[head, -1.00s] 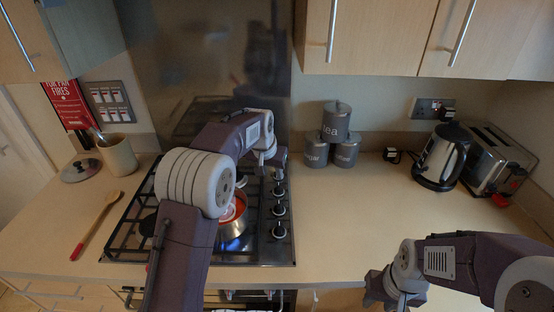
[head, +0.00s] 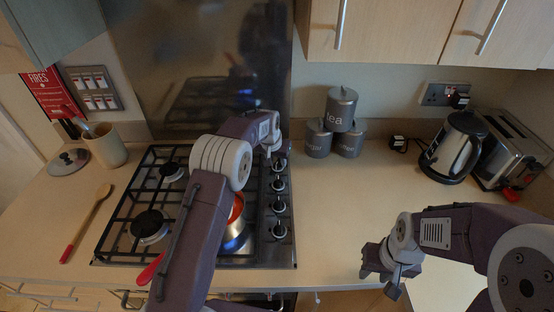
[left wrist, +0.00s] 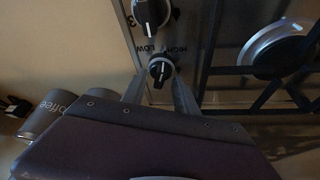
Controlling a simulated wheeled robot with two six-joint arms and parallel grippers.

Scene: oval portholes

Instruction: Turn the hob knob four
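The hob (head: 130,215) has a column of black knobs along its right side. In the head view, my left gripper (head: 279,155) is over the back end of this column. In the left wrist view, a black knob (left wrist: 161,72) with a white pointer line, beside the words HIGH and LOW, lies between and just past the tips of my two spread fingers (left wrist: 159,85). A gap shows on each side of it. A neighbouring knob (left wrist: 152,12) is next to a printed 3. My right gripper (head: 382,272) hangs empty before the counter front, fingers apart.
A pan (head: 235,230) with red contents stands on the hob, partly behind my left arm. Canisters (head: 341,108) stand right of the knobs. A kettle (head: 452,148) and toaster (head: 515,150) are further right. A spoon (head: 86,222) lies at left.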

